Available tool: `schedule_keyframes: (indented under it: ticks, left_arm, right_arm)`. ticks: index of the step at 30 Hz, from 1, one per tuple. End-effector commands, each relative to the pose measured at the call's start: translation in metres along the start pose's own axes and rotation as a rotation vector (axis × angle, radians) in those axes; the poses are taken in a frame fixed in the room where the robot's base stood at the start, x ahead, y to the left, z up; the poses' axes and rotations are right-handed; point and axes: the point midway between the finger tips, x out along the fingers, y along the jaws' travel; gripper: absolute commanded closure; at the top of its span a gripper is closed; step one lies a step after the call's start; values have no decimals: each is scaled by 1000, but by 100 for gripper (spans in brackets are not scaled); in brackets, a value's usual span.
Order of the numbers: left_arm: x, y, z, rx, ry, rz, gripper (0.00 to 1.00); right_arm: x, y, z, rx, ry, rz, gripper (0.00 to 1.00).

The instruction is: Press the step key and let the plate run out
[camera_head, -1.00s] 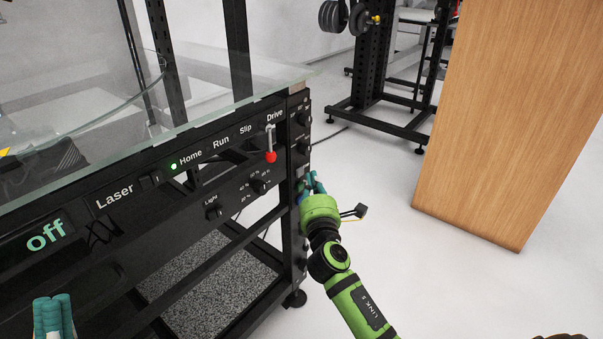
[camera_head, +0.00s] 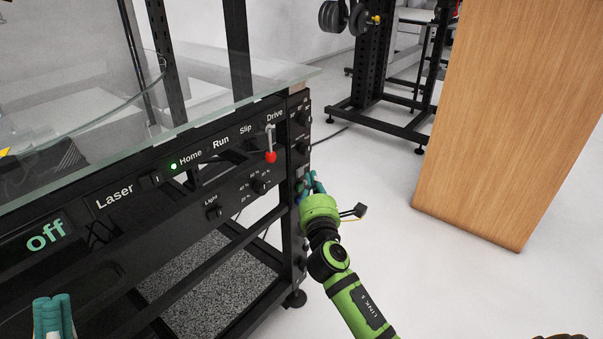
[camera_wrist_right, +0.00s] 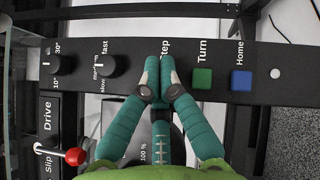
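In the right wrist view the label "Step" (camera_wrist_right: 166,49) shows partly, its first letter hidden. My right gripper (camera_wrist_right: 158,85) has its teal fingertips together just below that label, over the spot in line with the other keys. The step key itself is hidden, so I cannot tell whether it is touched or pressed. In the head view this gripper (camera_head: 312,184) is at the end panel of the black turntable rig (camera_head: 130,205). The plate is seen only partly through the glass top (camera_head: 205,90). My left gripper (camera_head: 53,316) is low at the left, fingers together and empty.
A green Turn key (camera_wrist_right: 202,78) and a blue Home key (camera_wrist_right: 241,81) sit right of the fingertips. Knobs (camera_wrist_right: 112,66) lie to the left. The red-tipped Drive lever (camera_head: 271,157) stands out from the front panel. A wooden cabinet (camera_head: 505,130) stands at right, with clear floor between.

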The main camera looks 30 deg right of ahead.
Motion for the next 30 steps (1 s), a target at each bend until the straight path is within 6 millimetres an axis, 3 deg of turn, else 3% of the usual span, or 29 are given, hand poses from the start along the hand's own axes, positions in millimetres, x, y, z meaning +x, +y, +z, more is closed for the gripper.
schedule_keyframes:
  ticks: [30]
  left_arm:
    - [-1,0,0,0,1,0,100]
  right_arm:
    - [8,3,-8,1,0,0,100]
